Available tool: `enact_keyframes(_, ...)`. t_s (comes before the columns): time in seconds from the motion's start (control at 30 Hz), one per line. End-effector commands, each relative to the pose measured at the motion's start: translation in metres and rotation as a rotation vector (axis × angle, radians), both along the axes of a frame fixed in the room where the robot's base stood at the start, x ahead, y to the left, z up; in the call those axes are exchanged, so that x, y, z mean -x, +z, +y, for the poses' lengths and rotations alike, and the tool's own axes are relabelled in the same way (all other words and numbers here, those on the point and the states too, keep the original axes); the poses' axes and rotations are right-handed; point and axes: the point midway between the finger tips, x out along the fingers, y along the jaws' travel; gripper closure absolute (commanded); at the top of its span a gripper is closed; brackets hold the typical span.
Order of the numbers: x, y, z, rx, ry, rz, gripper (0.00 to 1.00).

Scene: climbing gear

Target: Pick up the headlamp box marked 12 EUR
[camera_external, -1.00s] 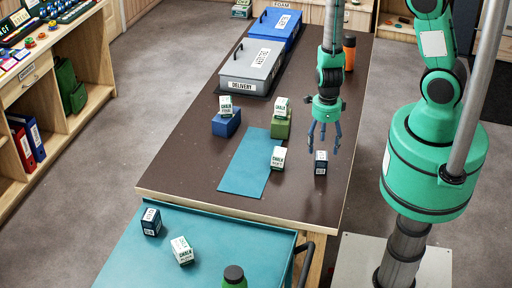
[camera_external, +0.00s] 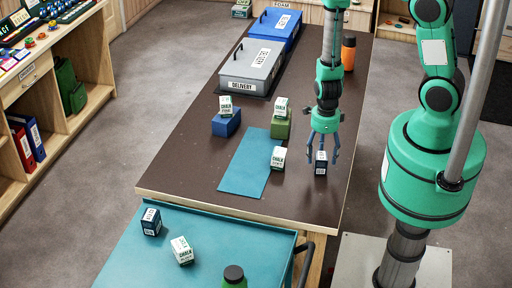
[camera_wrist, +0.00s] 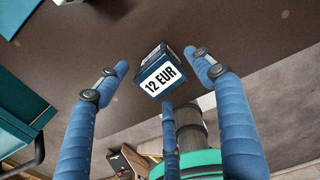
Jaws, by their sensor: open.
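The headlamp box (camera_wrist: 160,74) is small and dark blue, with a white label reading 12 EUR facing the wrist camera. In the external view the box (camera_external: 321,165) stands near the right edge of the brown table. My gripper (camera_external: 322,152) is open, pointing down just above and around the box. In the wrist view my gripper's blue fingers (camera_wrist: 160,82) are spread to the left, right and below the box. I see a gap between the side fingers and the box. I cannot tell whether the lower finger touches it.
A chalk box (camera_external: 277,157) stands left of the headlamp box, at the teal mat (camera_external: 240,178). Chalk boxes sit on a blue block (camera_external: 226,124) and a green block (camera_external: 280,129). A dark box (camera_external: 151,221) and a chalk box (camera_external: 182,250) are on the teal cart (camera_external: 215,235).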

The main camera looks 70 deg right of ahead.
Motion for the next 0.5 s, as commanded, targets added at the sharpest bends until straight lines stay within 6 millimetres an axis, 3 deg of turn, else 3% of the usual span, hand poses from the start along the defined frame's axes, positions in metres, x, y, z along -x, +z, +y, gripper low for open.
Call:
enact_keyframes(0.2,0.0,-0.028,0.0,0.0,0.0,0.001,0.33)
enact_keyframes(0.5,-0.001,-0.037,-0.001,0.0,-0.002,0.0,0.33)
